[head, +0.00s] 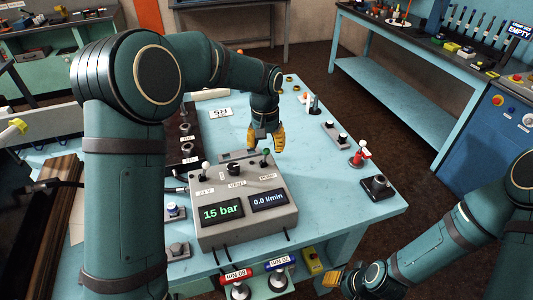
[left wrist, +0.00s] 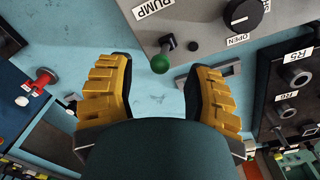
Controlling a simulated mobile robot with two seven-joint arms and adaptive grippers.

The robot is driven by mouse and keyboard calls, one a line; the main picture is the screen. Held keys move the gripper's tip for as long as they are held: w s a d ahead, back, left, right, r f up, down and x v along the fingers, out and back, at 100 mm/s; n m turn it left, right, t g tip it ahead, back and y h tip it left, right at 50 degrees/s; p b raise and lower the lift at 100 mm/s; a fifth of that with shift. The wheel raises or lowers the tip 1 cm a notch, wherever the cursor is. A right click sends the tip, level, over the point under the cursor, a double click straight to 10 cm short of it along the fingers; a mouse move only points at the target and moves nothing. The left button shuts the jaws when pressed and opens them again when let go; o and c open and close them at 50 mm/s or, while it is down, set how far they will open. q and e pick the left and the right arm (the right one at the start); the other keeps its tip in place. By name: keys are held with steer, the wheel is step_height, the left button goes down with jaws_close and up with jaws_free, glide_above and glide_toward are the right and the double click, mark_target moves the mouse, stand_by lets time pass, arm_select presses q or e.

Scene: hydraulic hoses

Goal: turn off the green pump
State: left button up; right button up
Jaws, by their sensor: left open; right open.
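The grey control box (head: 245,212) stands on the blue table; its screens read 15 bar and 0.0 l/min. In the left wrist view, a small lever with a green ball (left wrist: 160,63) sits beside the PUMP label (left wrist: 153,8) on the box's edge. The PUMP label also shows in the head view (head: 267,177). My left gripper (head: 266,140) points down just behind the box's far right edge. Its yellow fingers are open, with the green ball between or beyond the tips in the left wrist view; contact cannot be told. My right gripper (head: 337,279) is open, low at the right.
A white-ball lever (head: 204,167) and a VENT knob sit on the same box. A red valve (head: 360,153) and a black-knobbed block (head: 377,188) stand on the table's right side. Red and blue hose fittings (head: 237,282) hang at the front edge.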

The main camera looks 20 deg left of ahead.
mark_target(266, 149)
arm_select(q)
steer(key=shift+f, duration=1.65)
